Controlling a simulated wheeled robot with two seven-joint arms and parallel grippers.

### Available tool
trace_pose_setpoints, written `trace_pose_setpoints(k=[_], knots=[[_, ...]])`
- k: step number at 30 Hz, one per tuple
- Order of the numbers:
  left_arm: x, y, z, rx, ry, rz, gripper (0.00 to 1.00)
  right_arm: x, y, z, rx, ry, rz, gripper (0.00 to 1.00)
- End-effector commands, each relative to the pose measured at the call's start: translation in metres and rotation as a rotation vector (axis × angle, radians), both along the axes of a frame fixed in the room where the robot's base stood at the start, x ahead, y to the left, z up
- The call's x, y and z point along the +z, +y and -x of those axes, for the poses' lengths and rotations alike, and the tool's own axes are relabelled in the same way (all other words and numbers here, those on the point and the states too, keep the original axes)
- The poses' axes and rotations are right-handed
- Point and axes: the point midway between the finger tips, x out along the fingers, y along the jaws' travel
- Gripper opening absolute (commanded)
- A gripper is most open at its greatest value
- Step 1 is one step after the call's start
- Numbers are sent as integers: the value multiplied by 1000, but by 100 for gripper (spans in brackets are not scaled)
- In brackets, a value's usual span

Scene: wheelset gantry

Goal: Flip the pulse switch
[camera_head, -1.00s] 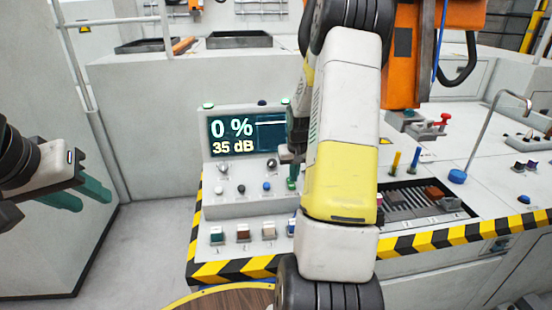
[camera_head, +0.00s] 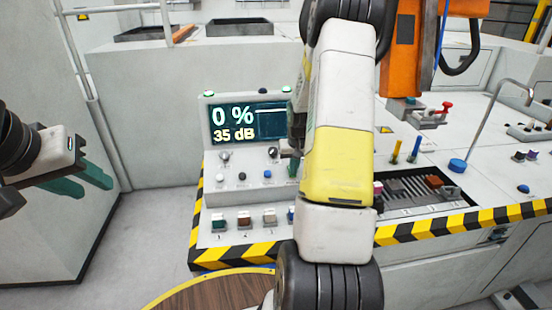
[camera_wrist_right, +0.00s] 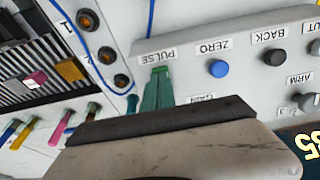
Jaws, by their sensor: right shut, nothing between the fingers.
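The control console (camera_head: 212,190) stands left of centre in the head view, with a screen (camera_head: 248,122) reading "0 %" and "35 dB". In the right wrist view, the PULSE label (camera_wrist_right: 157,56) sits on the panel beside the tips of my right gripper (camera_wrist_right: 160,74). Its green fingers are shut with nothing between them and cover the place of the pulse switch, so I cannot see the switch or tell contact. In the head view my right arm hides most of that gripper. My left gripper (camera_head: 92,178) is open and empty at the left, away from the console.
In the right wrist view, a blue ZERO button (camera_wrist_right: 217,68), a black BACK button (camera_wrist_right: 274,57) and a metal ARM toggle (camera_wrist_right: 305,101) line the panel beside my right fingers. A blue cable (camera_wrist_right: 88,50) runs nearby. Coloured square buttons (camera_head: 244,219) line the console's lower front.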

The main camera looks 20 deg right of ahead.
Motion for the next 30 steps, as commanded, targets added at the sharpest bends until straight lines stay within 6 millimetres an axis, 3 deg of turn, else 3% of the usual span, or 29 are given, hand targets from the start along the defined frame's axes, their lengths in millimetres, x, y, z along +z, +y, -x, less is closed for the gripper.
trace_pose_setpoints(k=[1, 13, 30], knots=[[0, 0, 0, 0, 0, 0, 36, -12, 3, 9, 1, 29, -9, 0], [0, 0, 0, 0, 0, 0, 36, -17, 4, 15, -2, 35, -10, 0], [0, 0, 0, 0, 0, 0, 36, -11, -1, 3, -3, 28, -8, 0]])
